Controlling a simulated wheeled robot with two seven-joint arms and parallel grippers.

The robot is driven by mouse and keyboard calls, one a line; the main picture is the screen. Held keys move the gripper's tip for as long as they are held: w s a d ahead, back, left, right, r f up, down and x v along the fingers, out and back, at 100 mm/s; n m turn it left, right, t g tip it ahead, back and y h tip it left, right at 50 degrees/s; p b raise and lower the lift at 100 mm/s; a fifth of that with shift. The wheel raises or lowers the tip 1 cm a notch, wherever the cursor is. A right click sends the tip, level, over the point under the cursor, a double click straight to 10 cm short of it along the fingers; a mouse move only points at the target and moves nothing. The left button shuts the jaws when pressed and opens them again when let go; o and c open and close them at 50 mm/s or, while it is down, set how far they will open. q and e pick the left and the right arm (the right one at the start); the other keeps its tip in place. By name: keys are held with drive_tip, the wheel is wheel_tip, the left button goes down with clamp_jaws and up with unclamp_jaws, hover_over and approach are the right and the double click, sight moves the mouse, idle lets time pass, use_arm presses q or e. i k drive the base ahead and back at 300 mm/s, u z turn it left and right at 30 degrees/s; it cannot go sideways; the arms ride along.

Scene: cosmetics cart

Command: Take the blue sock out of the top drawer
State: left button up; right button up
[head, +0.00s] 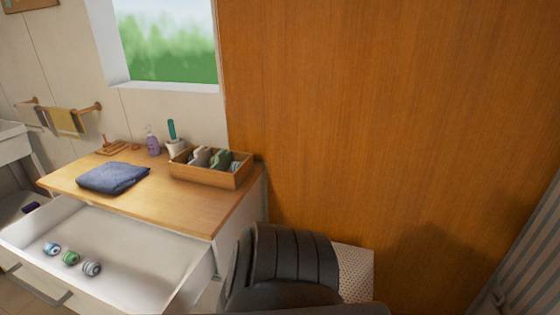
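The top drawer (135,245) of the wooden-topped cabinet is pulled open at the lower left of the head view. A rolled light-blue sock (52,249) lies on the drawer floor near its front. It is the leftmost of three rolled socks in a slanting row. A green rolled sock (71,258) is in the middle and a grey one (91,268) is on the right.
On the countertop (190,203) are a folded dark-blue towel (113,177), a divided wooden box (211,174), a purple bottle (153,141) and a white cup (175,146). A wooden panel (380,110) stands to the right. The drawer's back and right are clear.

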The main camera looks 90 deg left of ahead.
sight(51, 248)
drive_tip(key=u, duration=3.5)
drive_tip(key=i, duration=1)
drive_tip(key=u, duration=0.05)
